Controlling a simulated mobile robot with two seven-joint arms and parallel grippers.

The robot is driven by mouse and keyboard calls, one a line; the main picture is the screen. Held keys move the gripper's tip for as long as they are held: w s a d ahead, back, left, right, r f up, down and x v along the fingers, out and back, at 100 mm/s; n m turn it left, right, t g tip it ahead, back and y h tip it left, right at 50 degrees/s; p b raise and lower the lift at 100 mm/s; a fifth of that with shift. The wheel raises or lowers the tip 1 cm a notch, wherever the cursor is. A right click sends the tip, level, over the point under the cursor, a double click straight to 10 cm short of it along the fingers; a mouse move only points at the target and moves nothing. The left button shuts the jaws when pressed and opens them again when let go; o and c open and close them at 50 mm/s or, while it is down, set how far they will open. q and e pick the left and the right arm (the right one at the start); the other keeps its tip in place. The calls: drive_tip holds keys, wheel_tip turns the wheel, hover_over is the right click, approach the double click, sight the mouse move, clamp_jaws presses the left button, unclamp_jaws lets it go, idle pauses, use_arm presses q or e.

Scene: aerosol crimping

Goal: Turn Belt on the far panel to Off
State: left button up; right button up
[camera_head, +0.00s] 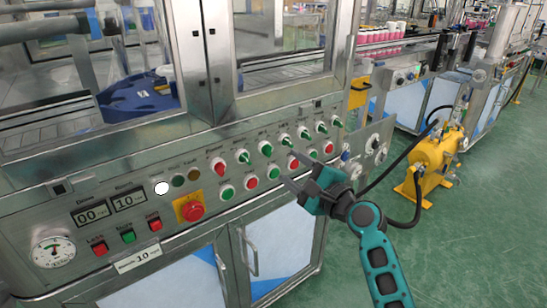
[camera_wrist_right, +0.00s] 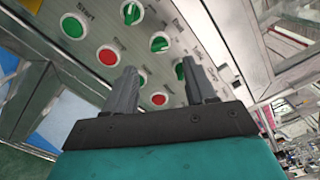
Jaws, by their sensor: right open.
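A smaller panel with dials (camera_head: 403,76) stands on the machine behind. My right gripper (camera_head: 291,169) is open and empty, in front of the knob row's middle. In the right wrist view its fingers (camera_wrist_right: 160,70) point at the panel, with green knobs (camera_wrist_right: 160,42) beyond. My left gripper is out of view.
A red emergency stop (camera_head: 192,210) on a yellow plate, displays and a gauge (camera_head: 53,251) sit at the panel's left. Glass doors stand above, cabinet doors below. A yellow pump (camera_head: 437,150) with black hoses stands at the right. Green floor (camera_head: 480,220) is clear.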

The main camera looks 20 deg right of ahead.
sight(271, 153)
drive_tip(key=b+x, duration=0.1)
drive_tip(key=x, duration=0.5)
drive_tip(key=shift+f, duration=0.1)
drive_tip(key=shift+w+a, duration=0.25)
drive_tip(key=shift+w, duration=0.45)
clamp_jaws()
